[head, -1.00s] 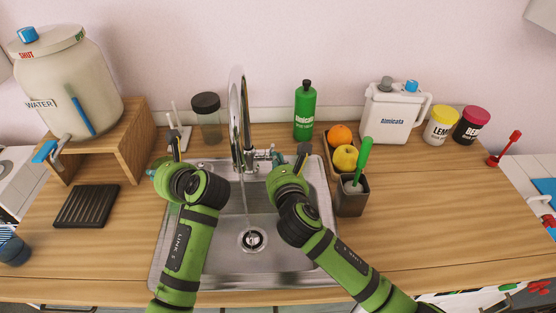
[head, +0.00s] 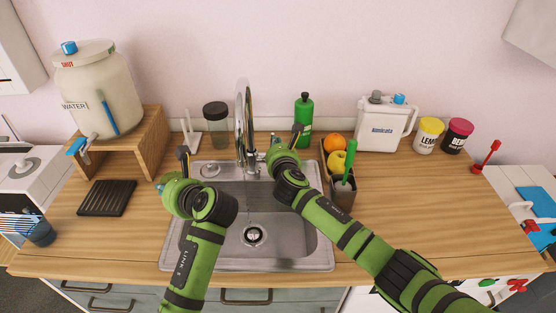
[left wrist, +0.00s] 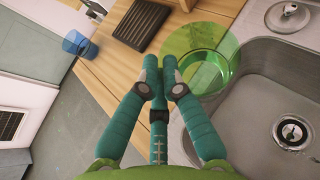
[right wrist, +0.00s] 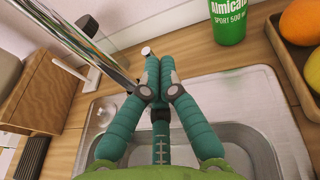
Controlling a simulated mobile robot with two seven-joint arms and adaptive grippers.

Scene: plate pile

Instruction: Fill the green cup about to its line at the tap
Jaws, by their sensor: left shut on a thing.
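The clear green cup (left wrist: 226,68) shows in the left wrist view, at the sink's corner by the counter. My left gripper (left wrist: 160,66) is shut on the cup at its side. The line and any water in the cup cannot be made out. In the head view the cup is mostly hidden by my left wrist, at the sink's left edge. The chrome tap (head: 245,115) stands behind the sink (head: 290,264), with a faint streak below its spout. My right gripper (right wrist: 152,68) has its fingers together by the tap's base; its tips are close to a small silver knob.
A dark ribbed mat (head: 107,198) and a blue tumbler (head: 40,232) lie to the left. A water tank (head: 95,95) stands on a wooden stand. A green bottle (head: 304,118), fruit tray and brush holder (head: 341,195) crowd the right side.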

